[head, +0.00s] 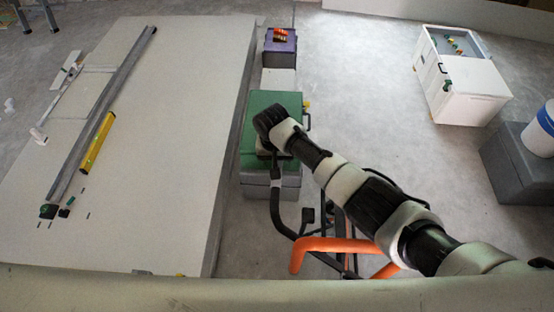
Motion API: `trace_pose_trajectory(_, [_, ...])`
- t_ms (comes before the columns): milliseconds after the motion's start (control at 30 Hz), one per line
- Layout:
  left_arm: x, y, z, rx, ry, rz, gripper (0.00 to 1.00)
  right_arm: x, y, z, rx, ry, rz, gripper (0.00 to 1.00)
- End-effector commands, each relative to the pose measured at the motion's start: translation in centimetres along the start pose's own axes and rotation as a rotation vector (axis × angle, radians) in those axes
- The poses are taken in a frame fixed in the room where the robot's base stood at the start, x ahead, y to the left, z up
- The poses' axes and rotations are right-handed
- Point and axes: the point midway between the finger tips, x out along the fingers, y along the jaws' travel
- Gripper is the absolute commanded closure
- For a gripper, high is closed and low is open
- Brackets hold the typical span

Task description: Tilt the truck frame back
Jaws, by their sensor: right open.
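The truck frame shows low in the middle of the head view, with a thick orange tube (335,244) and dark tubes around it. One dark curved tube rises toward the green box. My right arm crosses above the frame from the lower right and hides part of it. My right gripper (266,150) is open at the arm's end, above the green box, mostly hidden behind my own wrist. I cannot tell whether it touches anything. My left gripper is out of view.
A green toolbox (260,105) stands on a grey box beside a large pale panel stack (160,210). A yellow level (98,143) and a long grey bar lie on the stack. A purple box (280,47) stands behind. A white cabinet (470,95) stands right, with clear floor between.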

Motion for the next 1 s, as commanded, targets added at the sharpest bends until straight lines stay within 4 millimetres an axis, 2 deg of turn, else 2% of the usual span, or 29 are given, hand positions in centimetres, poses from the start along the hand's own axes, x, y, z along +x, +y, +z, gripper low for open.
trace_pose_trajectory(167, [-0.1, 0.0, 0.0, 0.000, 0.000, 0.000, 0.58, -1.5, -0.1, -0.1, -0.001, 0.004, -0.002, 0.44])
trace_pose_trajectory(500, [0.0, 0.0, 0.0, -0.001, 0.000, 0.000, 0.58, -8.1, -0.2, -0.2, -0.002, 0.003, -0.003, 0.44])
trace_pose_trajectory(600, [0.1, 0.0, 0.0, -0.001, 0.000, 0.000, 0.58, -9.4, -0.2, -0.1, -0.001, 0.001, -0.001, 0.44])
trace_pose_trajectory(800, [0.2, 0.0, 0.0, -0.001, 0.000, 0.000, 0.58, -10.7, -0.2, -0.1, -0.001, -0.001, 0.000, 0.44])
trace_pose_trajectory(1000, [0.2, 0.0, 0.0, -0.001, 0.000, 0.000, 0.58, -10.7, -0.2, -0.1, -0.001, -0.001, 0.001, 0.44])
